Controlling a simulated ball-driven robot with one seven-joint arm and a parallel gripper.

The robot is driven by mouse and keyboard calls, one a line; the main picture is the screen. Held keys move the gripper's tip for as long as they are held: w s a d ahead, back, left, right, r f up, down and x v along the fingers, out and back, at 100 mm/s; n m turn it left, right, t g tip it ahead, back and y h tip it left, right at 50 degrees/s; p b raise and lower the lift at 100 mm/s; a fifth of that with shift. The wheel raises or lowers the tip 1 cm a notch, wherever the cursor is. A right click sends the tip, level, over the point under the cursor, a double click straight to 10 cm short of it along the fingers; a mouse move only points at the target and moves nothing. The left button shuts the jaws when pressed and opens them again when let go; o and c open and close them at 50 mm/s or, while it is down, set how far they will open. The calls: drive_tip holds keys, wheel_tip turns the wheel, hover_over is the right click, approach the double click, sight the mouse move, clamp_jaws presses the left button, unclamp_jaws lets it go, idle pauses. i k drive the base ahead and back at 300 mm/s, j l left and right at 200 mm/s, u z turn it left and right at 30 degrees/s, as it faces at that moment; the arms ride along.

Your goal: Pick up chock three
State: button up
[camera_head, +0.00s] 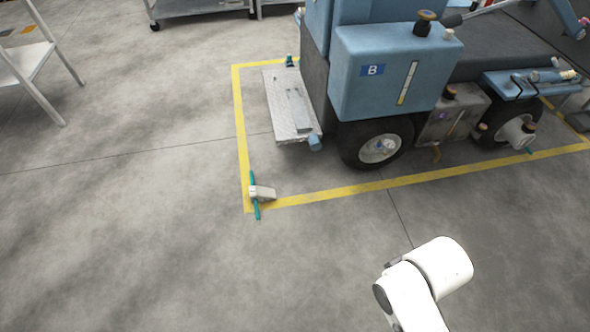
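A small pale wedge-shaped thing (264,193) with teal parts lies on the floor at the near left corner of the yellow line. It looks like a chock, but I cannot read any number on it. A white piece with teal (516,132) is at the rear wheel on the right; I cannot tell if it is another chock. A white part of my arm shows at the bottom right, apart from these things. My gripper is not in view.
A blue vehicle (385,75) marked B stands inside the yellow floor line (240,130). A metal plate step (280,110) juts from its left end. White racks stand at the far left and back. The concrete floor in front is clear.

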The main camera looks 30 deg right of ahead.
sight(258, 194)
drive_tip(key=i+l+u, duration=0.1)
drive_tip(key=u, duration=0.8)
drive_tip(key=i+l+u, duration=0.35)
drive_tip(key=l, duration=0.3)
drive_tip(key=i+l+u, duration=0.15)
drive_tip(key=l, duration=0.2)
drive_tip(key=i+l+u, duration=0.15)
drive_tip(key=l, duration=0.2)
drive_tip(key=i+l+u, duration=0.2)
drive_tip(key=l, duration=0.2)
drive_tip(key=i+l, duration=0.1)
drive_tip(key=l, duration=0.35)
drive_tip(key=i+l, duration=0.1)
drive_tip(key=l, duration=0.4)
